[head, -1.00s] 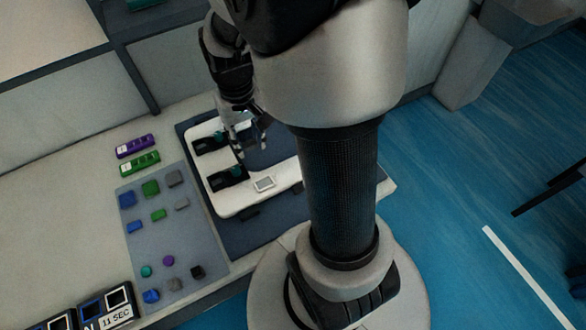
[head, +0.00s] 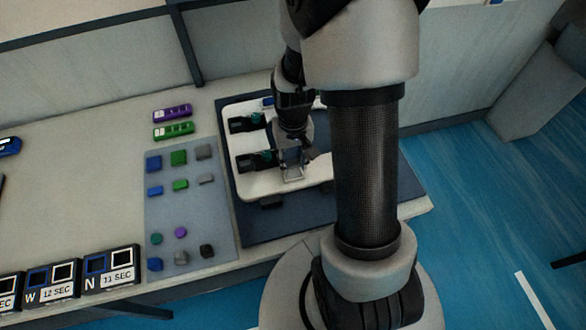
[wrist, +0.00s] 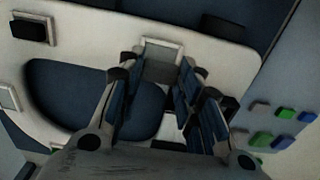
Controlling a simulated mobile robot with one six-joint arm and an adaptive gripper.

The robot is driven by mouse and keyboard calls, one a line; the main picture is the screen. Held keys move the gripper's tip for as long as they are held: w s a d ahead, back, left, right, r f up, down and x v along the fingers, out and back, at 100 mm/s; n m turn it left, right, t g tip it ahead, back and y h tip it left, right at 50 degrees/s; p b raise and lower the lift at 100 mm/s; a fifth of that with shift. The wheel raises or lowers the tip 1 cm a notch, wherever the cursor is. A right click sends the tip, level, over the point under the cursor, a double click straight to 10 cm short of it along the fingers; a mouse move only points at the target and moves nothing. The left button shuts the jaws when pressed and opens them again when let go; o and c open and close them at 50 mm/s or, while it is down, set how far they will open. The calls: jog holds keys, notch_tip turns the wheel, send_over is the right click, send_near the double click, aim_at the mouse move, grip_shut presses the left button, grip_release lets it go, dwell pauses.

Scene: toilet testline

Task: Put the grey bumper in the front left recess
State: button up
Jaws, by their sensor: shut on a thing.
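The white seat-shaped part (head: 262,184) lies on a dark blue mat. A square recess with a pale rim (head: 293,178) is on its near side; the rim also shows in the wrist view (wrist: 160,43). My gripper (head: 292,152) is right over this recess, pointing down. In the wrist view my gripper (wrist: 155,78) is shut on the grey bumper (wrist: 161,68), which sits between the fingertips and overlaps the recess. I cannot tell whether the bumper touches the recess floor or is just above it. Another pale-rimmed square (wrist: 8,97) shows at the wrist view's left edge.
Two black fittings with teal parts (head: 247,122) stand on the seat's left side. A blue-grey mat (head: 165,218) at left holds several coloured pieces. Purple (head: 172,113) and green (head: 174,131) bars lie behind it. Timer boxes (head: 110,272) stand at front left.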

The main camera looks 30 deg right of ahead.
aim_at(293, 162)
jog(key=shift+f+b, duration=0.7)
jog(key=shift+f, duration=1.35)
jog(key=shift+f, duration=0.15)
jog(key=o, duration=0.8)
jog(key=shift+c, duration=0.2)
